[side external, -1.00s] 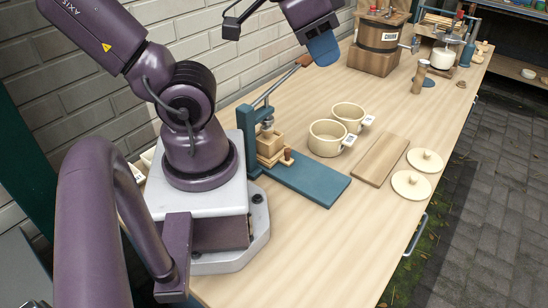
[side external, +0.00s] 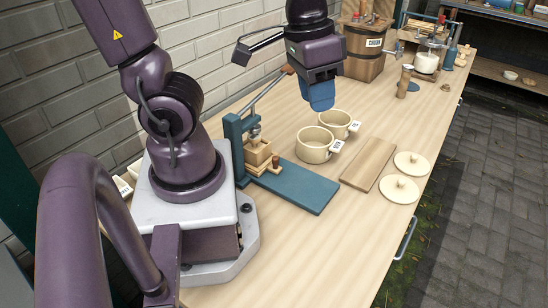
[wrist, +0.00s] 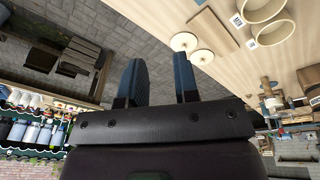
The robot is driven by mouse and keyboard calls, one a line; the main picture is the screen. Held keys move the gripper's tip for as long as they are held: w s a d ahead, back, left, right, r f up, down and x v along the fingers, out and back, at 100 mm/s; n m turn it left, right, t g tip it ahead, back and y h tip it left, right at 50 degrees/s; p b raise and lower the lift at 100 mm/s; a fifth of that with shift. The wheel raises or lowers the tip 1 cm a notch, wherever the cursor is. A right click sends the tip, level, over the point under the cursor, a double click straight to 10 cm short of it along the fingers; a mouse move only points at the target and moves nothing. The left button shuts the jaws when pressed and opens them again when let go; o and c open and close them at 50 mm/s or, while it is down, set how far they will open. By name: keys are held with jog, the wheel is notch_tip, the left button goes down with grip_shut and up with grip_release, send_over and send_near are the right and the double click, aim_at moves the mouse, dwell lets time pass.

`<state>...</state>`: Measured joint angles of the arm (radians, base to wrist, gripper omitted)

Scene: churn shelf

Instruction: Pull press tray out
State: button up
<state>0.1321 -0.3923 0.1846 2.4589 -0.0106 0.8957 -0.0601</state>
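The press (side external: 240,145) stands near my base in the side view, with a blue-grey frame, a long lever and a flat blue-grey base plate (side external: 300,190). A small wooden box (side external: 257,152) sits under its screw. Below the box is the wooden press tray (side external: 262,167), with a dark brown knob (side external: 275,161) at its front, over the base plate. My gripper (side external: 320,100) is in the air above and to the right of the press, fingers down, apart from everything. In the wrist view its two blue fingers (wrist: 158,62) stand apart with nothing between them.
Two cream pots (side external: 314,145) stand right of the press, close below my gripper in the picture. A wooden board (side external: 368,163) and two round lids (side external: 398,189) lie farther right. A wooden churn (side external: 363,45) stands at the back. The front table surface is clear.

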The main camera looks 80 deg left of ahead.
notch_tip(320, 180, down, 6)
jog(key=w+a+n+g, duration=0.1)
jog(key=a+n+g, duration=0.15)
jog(key=n, duration=0.25)
jog(key=n+g+y, duration=0.3)
jog(key=n+g, duration=0.1)
jog(key=n, duration=2.2)
send_near(276, 158)
jog(key=x, duration=0.9)
jog(key=shift+s+a+f, duration=0.15)
jog(key=shift+f, duration=0.1)
grip_shut()
